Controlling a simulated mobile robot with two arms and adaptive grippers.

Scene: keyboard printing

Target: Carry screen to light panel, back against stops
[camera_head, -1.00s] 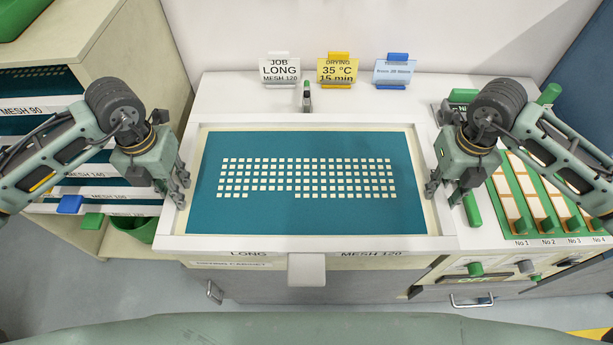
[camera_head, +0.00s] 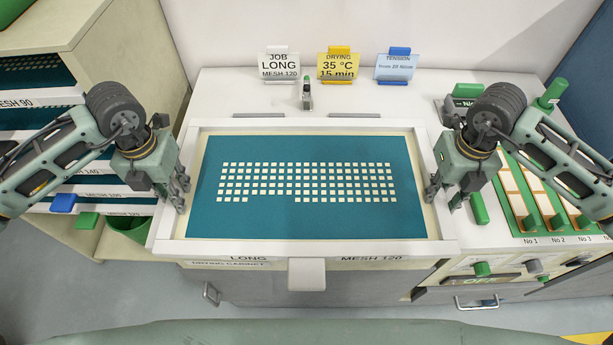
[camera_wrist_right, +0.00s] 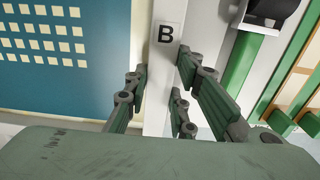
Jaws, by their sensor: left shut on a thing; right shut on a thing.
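The screen is a white frame (camera_head: 300,247) around teal mesh (camera_head: 310,222) with a grid of pale key openings. Its front edge reads LONG and MESH 120. My left gripper (camera_head: 181,196) is shut on the left side of the frame. Two grey bars (camera_head: 259,115) and (camera_head: 354,115), perhaps the stops, show just behind the screen's back edge, with a narrow strip of white top between. The surface beneath the screen is mostly hidden.
Signs for job (camera_head: 280,67), drying (camera_head: 337,67) and tension (camera_head: 396,68) stand at the back, with a small green-tipped device (camera_head: 307,93) before them. A green tray of strips (camera_head: 540,200) lies right. A screen rack (camera_head: 62,130) stands left.

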